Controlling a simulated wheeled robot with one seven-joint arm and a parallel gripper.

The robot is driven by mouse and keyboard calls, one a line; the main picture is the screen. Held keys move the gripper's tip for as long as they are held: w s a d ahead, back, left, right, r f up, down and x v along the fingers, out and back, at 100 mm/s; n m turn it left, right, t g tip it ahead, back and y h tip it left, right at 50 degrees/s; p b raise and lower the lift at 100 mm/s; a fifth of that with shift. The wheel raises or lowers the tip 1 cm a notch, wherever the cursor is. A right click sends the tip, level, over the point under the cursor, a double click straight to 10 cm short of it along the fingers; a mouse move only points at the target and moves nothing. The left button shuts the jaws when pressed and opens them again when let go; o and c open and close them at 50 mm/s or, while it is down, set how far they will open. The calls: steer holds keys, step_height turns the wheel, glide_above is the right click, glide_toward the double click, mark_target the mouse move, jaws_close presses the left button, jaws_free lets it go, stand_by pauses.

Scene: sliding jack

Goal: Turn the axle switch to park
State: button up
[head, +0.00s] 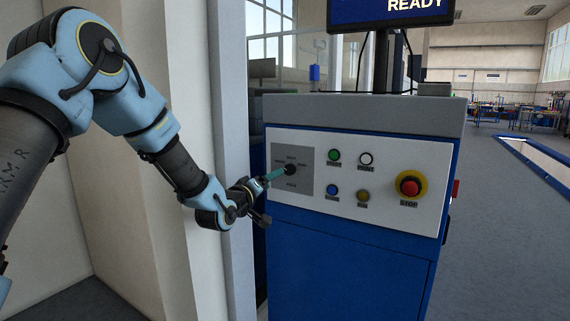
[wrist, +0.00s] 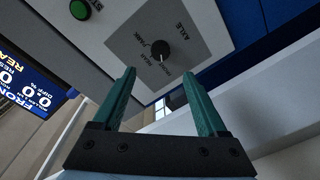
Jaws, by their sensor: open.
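The axle switch is a round black knob (wrist: 160,49) on a grey plate (wrist: 185,35) lettered AXLE, with small position labels around it. My gripper (wrist: 158,72) has green fingers, open and empty. In the wrist view the knob lies just beyond the gap between the fingertips. In the head view my gripper (head: 275,175) reaches the plate from the left, close to the knob; contact cannot be told.
Green (head: 334,156), white (head: 366,159), blue (head: 333,190) and yellow (head: 362,196) buttons sit right of the plate. A red stop button (head: 410,186) is farther right. A screen (head: 390,12) reading READY stands above the cabinet (head: 345,265). A wall (head: 165,160) is close on the left.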

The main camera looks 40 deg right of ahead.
mark_target(288, 171)
steer(key=p+x, duration=0.1)
steer(key=x, duration=0.9)
steer(key=shift+d+p, duration=0.1)
steer(key=shift+p, duration=0.25)
jaws_close()
